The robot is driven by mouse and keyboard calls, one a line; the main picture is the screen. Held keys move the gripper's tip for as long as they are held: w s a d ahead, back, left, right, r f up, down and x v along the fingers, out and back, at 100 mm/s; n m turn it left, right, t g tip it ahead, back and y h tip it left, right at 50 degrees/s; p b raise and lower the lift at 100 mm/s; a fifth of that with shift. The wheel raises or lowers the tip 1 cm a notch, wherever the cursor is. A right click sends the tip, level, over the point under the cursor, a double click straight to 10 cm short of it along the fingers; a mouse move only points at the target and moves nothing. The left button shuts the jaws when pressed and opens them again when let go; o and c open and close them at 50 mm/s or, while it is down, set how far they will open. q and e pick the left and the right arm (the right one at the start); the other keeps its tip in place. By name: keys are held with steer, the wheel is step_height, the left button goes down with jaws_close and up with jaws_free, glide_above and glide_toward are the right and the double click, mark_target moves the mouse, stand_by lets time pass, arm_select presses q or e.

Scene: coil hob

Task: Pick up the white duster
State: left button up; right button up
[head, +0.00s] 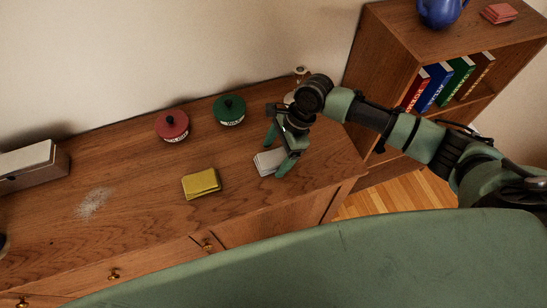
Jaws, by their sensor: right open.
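The white duster (265,164) lies folded on the wooden cabinet top, right of the yellow cloth. My right gripper (277,154) is open and points down over the duster. One finger is at the duster's right end and covers part of it; the other is beyond its far side. I cannot tell whether the fingers touch it. My left gripper is not in view.
A folded yellow cloth (201,183) lies left of the duster. A red tin (172,126) and a green tin (229,111) stand behind. A pale dusty patch (93,203) and a box (31,167) are at the left. A bookshelf (398,50) stands at the right.

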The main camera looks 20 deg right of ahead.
mark_target(275, 156)
steer(key=shift+f, duration=0.1)
stand_by(0.3)
steer(key=c, duration=1.4)
steer(key=shift+c, duration=0.2)
steer(key=shift+b, duration=0.65)
step_height(275, 156, up, 21)
steer(key=shift+f, duration=0.2)
